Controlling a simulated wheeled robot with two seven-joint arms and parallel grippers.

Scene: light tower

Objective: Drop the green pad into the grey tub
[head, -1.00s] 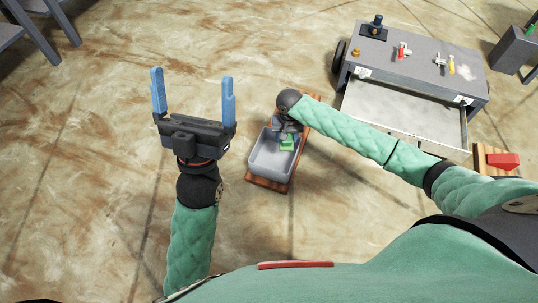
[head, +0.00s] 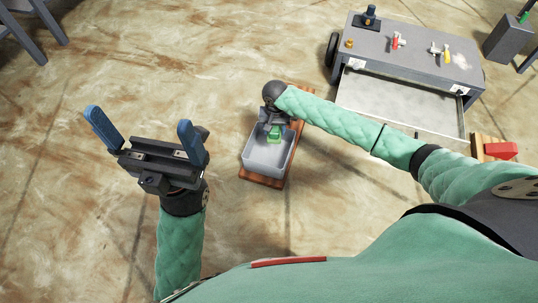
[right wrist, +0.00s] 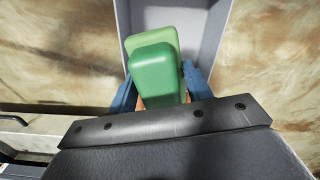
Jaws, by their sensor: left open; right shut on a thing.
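The green pad (head: 275,134) is over the back part of the grey tub (head: 266,155) in the head view. In the right wrist view the green pad (right wrist: 155,70) sits between the blue fingers of my right gripper (right wrist: 160,92), which is shut on it. The tub's grey wall (right wrist: 215,45) shows beyond the pad there. Whether the pad touches the tub's floor I cannot tell. My left gripper (head: 144,128) is open and empty, left of the tub, with its blue fingers wide apart.
The tub stands on a brown wooden board (head: 262,180). A grey wheeled cart (head: 415,55) with valves on top and an open drawer (head: 400,100) is at the right. A red block (head: 500,150) is beyond my right forearm. The floor left of the tub is clear.

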